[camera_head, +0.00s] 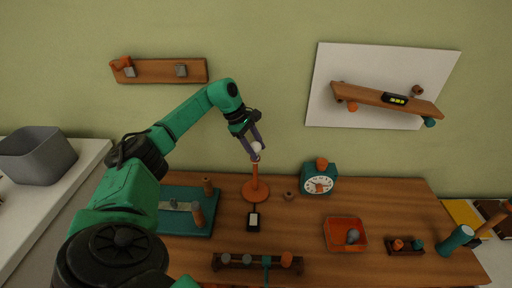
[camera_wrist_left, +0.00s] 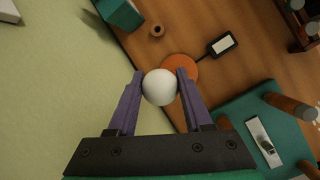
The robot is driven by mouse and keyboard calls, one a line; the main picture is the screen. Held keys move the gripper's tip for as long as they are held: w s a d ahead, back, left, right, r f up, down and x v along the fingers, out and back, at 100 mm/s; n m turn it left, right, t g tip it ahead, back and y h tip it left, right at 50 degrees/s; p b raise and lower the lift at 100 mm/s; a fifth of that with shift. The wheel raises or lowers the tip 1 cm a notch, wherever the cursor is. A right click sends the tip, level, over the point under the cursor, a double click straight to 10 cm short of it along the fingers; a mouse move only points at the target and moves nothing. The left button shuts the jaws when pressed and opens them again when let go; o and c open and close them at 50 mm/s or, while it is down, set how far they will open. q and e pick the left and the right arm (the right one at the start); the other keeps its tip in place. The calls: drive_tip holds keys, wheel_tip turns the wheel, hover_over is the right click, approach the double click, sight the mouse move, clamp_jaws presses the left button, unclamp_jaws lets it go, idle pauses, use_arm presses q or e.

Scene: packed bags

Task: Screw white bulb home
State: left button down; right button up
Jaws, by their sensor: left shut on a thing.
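The white bulb (camera_head: 257,147) is at the top of the orange lamp stand (camera_head: 255,190) on the wooden table. In the left wrist view the round white bulb (camera_wrist_left: 159,87) sits between the two purple fingers, with the stand's orange base (camera_wrist_left: 180,70) behind it. My left gripper (camera_head: 254,145) is shut on the bulb from above. The bulb hides the socket in the wrist view, so I cannot tell how deep it is seated. A black switch box with a pale face (camera_head: 253,219) lies in front of the base. My right gripper is not in view.
A teal clock (camera_head: 319,179) stands right of the lamp, with a small brown ring (camera_head: 290,196) between. A teal board (camera_head: 180,222) lies left. An orange tray (camera_head: 345,221) holds a grey bulb-like thing. A peg rack (camera_head: 258,262) is in front.

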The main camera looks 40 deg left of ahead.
use_arm(q)
drive_tip(key=shift+m+g, duration=0.4)
drive_tip(key=shift+m, duration=0.4)
drive_tip(key=shift+m+g+h, duration=0.3)
drive_tip(key=shift+m+g, duration=0.1)
drive_tip(key=shift+m, duration=0.7)
drive_tip(key=shift+m+g+b, duration=0.3)
drive_tip(key=shift+m, duration=0.4)
drive_tip(key=c, duration=0.5)
unclamp_jaws()
drive_tip(key=shift+s, duration=0.1)
